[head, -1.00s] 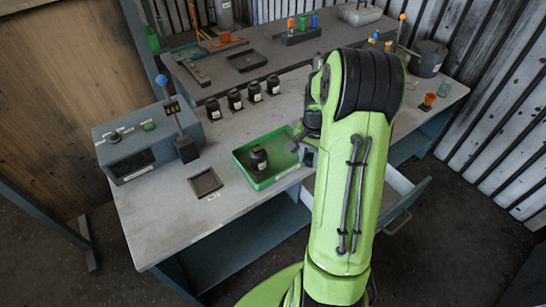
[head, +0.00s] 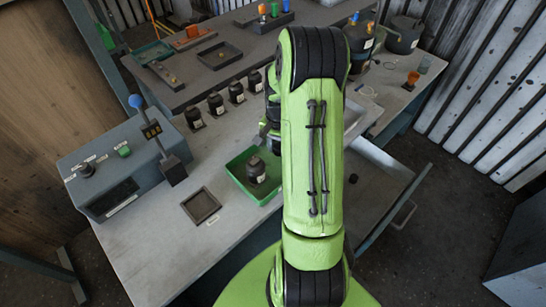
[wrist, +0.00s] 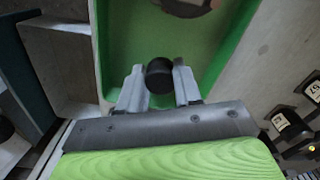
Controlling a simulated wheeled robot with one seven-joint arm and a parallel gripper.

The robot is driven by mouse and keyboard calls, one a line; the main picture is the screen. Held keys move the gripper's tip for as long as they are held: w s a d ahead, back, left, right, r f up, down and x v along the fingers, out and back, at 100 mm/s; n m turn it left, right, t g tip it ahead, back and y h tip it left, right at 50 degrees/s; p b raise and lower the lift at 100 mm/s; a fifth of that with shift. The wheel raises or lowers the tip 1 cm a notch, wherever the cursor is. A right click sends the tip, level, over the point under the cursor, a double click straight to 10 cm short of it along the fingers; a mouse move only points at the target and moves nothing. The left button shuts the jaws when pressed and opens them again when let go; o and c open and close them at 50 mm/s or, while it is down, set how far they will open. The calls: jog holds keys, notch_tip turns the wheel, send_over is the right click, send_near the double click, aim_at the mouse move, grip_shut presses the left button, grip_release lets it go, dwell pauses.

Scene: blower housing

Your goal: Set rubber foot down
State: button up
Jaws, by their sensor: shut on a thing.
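My gripper (wrist: 159,84) is shut on a small round black rubber foot (wrist: 159,76), held between the two fingertips in the wrist view. Behind the foot in that view is the floor of the green tray (wrist: 120,40); I cannot tell the height between them. In the head view my arm hides the foot and most of the gripper, and covers the right part of the green tray (head: 236,177).
A dark square recessed pad (head: 201,206) lies left of the tray. A grey control box (head: 100,180) with a blue-knobbed lever stands further left. Several black labelled parts (head: 215,103) line up behind the tray. An open drawer (head: 375,190) at right holds a small dark round thing (head: 352,178).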

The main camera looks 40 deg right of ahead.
aim_at(277, 162)
jog(key=shift+w+f+b, duration=0.15)
jog(key=shift+f+b, duration=0.15)
jog(key=shift+f, duration=2.25)
jog(key=o, duration=1)
notch_tip(277, 162, up, 13)
jog(key=shift+a+f+p, duration=0.15)
jog(key=shift+p, duration=0.7)
jog(key=s+a+r+n+t+h, duration=0.1)
jog(key=a+r+n, duration=0.3)
jog(key=a+r, duration=0.5)
jog(key=s+a+r+n+t, duration=0.2)
jog(key=s+a+r+n, duration=0.1)
jog(key=s+a, duration=0.3)
jog(key=s+a+r+n+t+y, duration=0.1)
jog(key=s+a+r+n+t, duration=0.1)
jog(key=s+a+n, duration=0.4)
jog(key=shift+s+a+r+t, duration=0.3)
jog(key=shift+s+a+r, duration=0.4)
jog(key=shift+s, duration=0.5)
